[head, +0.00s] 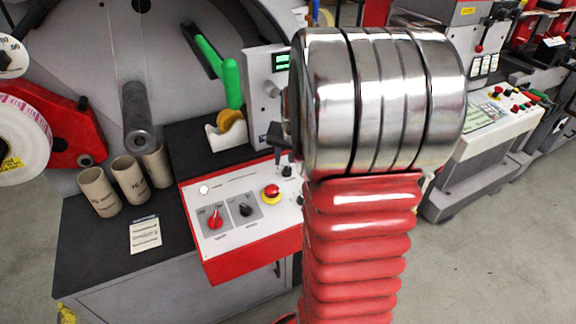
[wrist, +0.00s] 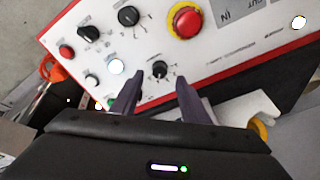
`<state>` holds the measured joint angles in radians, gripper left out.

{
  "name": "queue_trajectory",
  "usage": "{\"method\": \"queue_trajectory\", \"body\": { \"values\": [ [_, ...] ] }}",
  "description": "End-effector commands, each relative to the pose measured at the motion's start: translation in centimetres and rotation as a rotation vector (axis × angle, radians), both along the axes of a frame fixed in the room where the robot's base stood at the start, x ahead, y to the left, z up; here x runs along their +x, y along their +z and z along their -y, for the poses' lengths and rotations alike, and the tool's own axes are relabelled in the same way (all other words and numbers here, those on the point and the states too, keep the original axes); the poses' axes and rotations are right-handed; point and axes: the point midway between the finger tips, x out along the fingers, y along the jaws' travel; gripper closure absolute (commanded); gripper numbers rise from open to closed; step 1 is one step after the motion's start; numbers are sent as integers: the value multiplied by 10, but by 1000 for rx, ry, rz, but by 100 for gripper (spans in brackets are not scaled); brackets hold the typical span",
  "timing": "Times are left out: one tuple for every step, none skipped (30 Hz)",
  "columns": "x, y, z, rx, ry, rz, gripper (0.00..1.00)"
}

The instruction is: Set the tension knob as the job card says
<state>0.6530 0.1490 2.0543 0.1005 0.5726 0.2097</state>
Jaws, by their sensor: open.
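The control panel (head: 245,232) is white with a red edge; it also shows in the wrist view (wrist: 225,45). My gripper (wrist: 160,77) is open, its two dark fingers pointing at the panel. A small black knob (wrist: 160,68) with a scale around it appears between the fingertips. I cannot tell whether they touch it. Its label is too small to read, so I cannot confirm it is the tension knob. In the head view, my arm hides the panel's right part. A white printed card (head: 145,234), possibly the job card, lies on the dark bench; its text is unreadable.
A red emergency stop (wrist: 185,20) and two larger black knobs, one nearer (wrist: 129,16) and one farther (wrist: 89,33), lie beyond the small knob. A red selector (head: 215,218) sits at the panel's left. Cardboard cores (head: 130,180) stand on the bench.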

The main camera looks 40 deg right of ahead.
Motion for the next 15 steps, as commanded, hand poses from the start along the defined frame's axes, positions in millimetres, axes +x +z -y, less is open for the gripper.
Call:
{"method": "queue_trajectory", "body": {
  "values": [
    [-2, 8, -1, -2, 0, 3, 59],
    [-4, 12, -2, -3, 0, 3, 59],
    [-5, 18, -3, -2, 0, 3, 59],
    [-7, 23, -4, -3, 0, 3, 59],
    [-8, 27, -4, -3, 0, 3, 59],
    [-10, 32, -6, -1, -1, 3, 59],
    [-12, 37, -6, -2, -1, 3, 59],
    [-13, 41, -7, -2, -1, 3, 59],
    [-15, 47, -8, -1, -1, 3, 59],
    [-17, 52, -9, -2, -1, 3, 59],
    [-18, 56, -10, -1, -1, 3, 59],
    [-20, 61, -11, -1, -1, 2, 59],
    [-22, 65, -12, -1, -2, 3, 59],
    [-23, 69, -13, 0, -2, 2, 59],
    [-24, 74, -14, 0, -2, 2, 59]
  ]
}}
